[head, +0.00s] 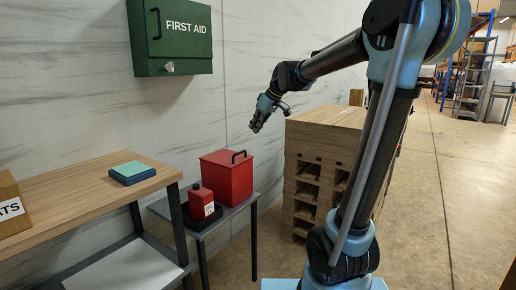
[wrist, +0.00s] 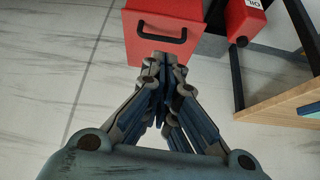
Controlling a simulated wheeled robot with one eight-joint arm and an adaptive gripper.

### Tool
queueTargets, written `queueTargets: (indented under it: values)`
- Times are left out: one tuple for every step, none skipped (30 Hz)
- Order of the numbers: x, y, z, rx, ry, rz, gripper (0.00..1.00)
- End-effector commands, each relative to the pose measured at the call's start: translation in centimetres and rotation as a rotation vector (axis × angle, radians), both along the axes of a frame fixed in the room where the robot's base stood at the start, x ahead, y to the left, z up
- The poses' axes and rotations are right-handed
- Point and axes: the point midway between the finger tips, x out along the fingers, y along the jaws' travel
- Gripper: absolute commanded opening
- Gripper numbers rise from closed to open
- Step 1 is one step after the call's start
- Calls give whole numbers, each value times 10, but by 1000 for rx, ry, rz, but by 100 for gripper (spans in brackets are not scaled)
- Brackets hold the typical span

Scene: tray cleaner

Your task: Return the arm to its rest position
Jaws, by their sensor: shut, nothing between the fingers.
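My gripper (head: 257,127) hangs in the air at the end of my raised arm in the head view, above and to the right of a red box. It is shut and empty, with its fingertips together in the wrist view (wrist: 163,75). The red box (head: 227,178) has a black handle on its lid and stands on a small grey table (head: 228,213). In the wrist view the red box (wrist: 135,35) lies beyond the fingertips. I cannot tell the exact gap.
A red bottle (head: 201,202) stands in a black tray beside the box. A green first aid cabinet (head: 172,38) hangs on the wall. Stacked pallets (head: 322,135) stand behind my arm. The right floor is clear.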

Motion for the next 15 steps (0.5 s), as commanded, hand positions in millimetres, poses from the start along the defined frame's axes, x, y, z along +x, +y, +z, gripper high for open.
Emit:
queueTargets:
  values:
    - [-15, -13, -7, -8, 15, -30, 0]
    - [-23, -21, -11, -15, 25, -49, 0]
    - [-35, -32, -18, -22, 42, -78, 0]
    - [-44, -40, -22, -28, 52, -100, 0]
    - [-53, -47, -27, -33, 63, -121, 0]
    - [-65, -57, -34, -40, 78, -150, 0]
    - [-73, -65, -39, -46, 89, -172, 0]
    - [-83, -72, -45, -52, 101, -193, 0]
    - [-94, -81, -52, -60, 114, -223, 0]
    - [-103, -88, -57, -65, 125, -246, 0]
    - [-112, -95, -63, -71, 134, -269, 0]
    - [-124, -104, -71, -78, 149, -299, 0]
    - [-133, -110, -77, -83, 158, -322, 0]
    - [-142, -116, -83, -89, 168, -345, 0]
    - [-154, -125, -92, -96, 180, -376, 0]
